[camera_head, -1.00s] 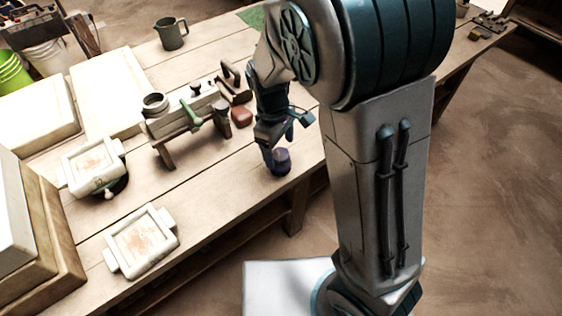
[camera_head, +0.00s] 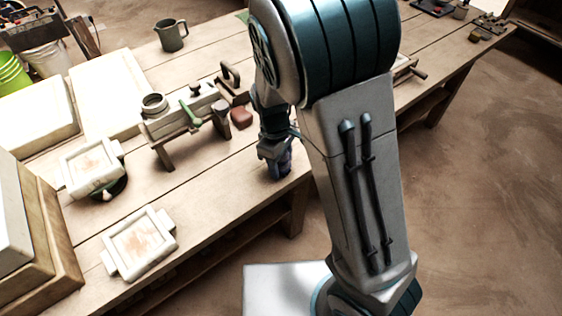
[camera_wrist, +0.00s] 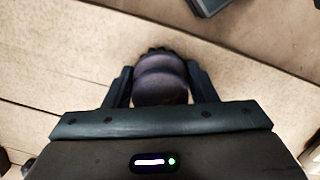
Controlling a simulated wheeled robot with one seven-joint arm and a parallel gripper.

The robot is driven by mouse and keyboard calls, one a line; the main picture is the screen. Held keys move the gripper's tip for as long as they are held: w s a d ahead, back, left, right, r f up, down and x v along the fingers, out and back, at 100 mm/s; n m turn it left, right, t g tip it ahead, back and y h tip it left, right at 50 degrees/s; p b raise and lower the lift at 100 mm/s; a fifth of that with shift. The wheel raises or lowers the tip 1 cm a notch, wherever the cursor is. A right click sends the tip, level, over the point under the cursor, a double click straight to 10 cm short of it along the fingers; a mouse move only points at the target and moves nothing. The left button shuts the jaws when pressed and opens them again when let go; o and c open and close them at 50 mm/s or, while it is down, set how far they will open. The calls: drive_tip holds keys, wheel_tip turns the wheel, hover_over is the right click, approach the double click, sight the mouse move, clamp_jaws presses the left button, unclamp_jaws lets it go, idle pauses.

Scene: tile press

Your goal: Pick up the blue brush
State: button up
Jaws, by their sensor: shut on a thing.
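The blue brush (camera_wrist: 160,78) is a dark blue-purple rounded thing in the wrist view, with a dark ragged edge at its far end. My gripper (camera_wrist: 160,90) has one finger on each side of it and is shut on it. In the head view my gripper (camera_head: 275,165) is low over the front edge of the wooden table. There the brush is mostly hidden by the fingers. I cannot tell whether it touches the tabletop.
A wooden table (camera_head: 220,175) carries a press-like tool (camera_head: 185,115) with a green handle, a red block (camera_head: 241,117) left of my gripper, a grey mug (camera_head: 171,35) and white-framed tiles (camera_head: 139,242). Bare tabletop lies left of my gripper.

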sight(284, 158)
drive_tip(key=shift+r, duration=0.5)
drive_tip(key=r, duration=0.4)
drive_tip(key=shift+s+d+p, duration=0.25)
drive_tip(key=shift+s+p, duration=0.15)
drive_tip(key=s+d+r+p, duration=0.1)
drive_tip(key=s+d+r, duration=0.4)
drive_tip(key=s, duration=0.4)
drive_tip(key=shift+d+r, duration=0.4)
drive_tip(key=shift+r, duration=0.1)
